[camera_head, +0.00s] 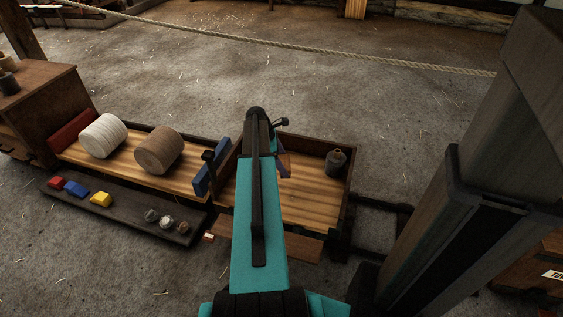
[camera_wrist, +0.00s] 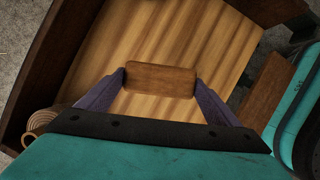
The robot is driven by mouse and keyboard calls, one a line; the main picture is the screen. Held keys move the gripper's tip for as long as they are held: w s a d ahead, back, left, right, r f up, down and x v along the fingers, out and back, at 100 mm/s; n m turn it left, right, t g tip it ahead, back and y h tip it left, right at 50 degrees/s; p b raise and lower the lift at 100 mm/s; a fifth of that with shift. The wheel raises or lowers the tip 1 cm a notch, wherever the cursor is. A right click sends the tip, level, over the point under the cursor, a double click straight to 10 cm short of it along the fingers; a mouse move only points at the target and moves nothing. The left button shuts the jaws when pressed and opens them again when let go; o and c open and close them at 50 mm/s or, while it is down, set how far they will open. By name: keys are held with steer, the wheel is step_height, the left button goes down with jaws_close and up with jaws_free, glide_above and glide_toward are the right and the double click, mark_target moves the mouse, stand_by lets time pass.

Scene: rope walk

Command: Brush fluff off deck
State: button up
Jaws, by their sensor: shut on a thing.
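The deck (camera_head: 312,195) is a light, striped wooden floor with dark raised edges. It also fills much of the wrist view (camera_wrist: 190,35). My gripper (camera_wrist: 160,82) is over this deck, its two purple fingers shut on the ends of a brown wooden block (camera_wrist: 160,78), which looks like the brush's back. Any bristles are hidden beneath it, and I cannot tell whether it touches the deck. In the head view my arm hides most of the gripper; one purple finger (camera_head: 285,165) shows. I cannot make out fluff on the visible boards.
A dark weight-like object (camera_head: 336,161) stands at the deck's back right. Left of a blue divider (camera_head: 203,181) lie a white spool (camera_head: 103,136) and a brown spool (camera_head: 158,150). A low dark shelf (camera_head: 125,218) holds coloured blocks and small balls. A rope (camera_head: 300,46) crosses behind.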

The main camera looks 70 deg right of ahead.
steer(key=shift+f+b, duration=2.9)
steer(key=shift+b, duration=0.35)
steer(key=shift+f, duration=0.95)
steer(key=shift+s+a+r+p, duration=0.1)
steer(key=shift+a+r+p, duration=0.05)
steer(key=shift+a+p, duration=1.25)
steer(key=shift+a, duration=0.4)
steer(key=shift+a, duration=0.15)
steer(key=shift+s+a+p, duration=0.1)
steer(key=shift+a+p, duration=0.65)
steer(key=shift+a, duration=0.65)
steer(key=shift+a+f, duration=0.3)
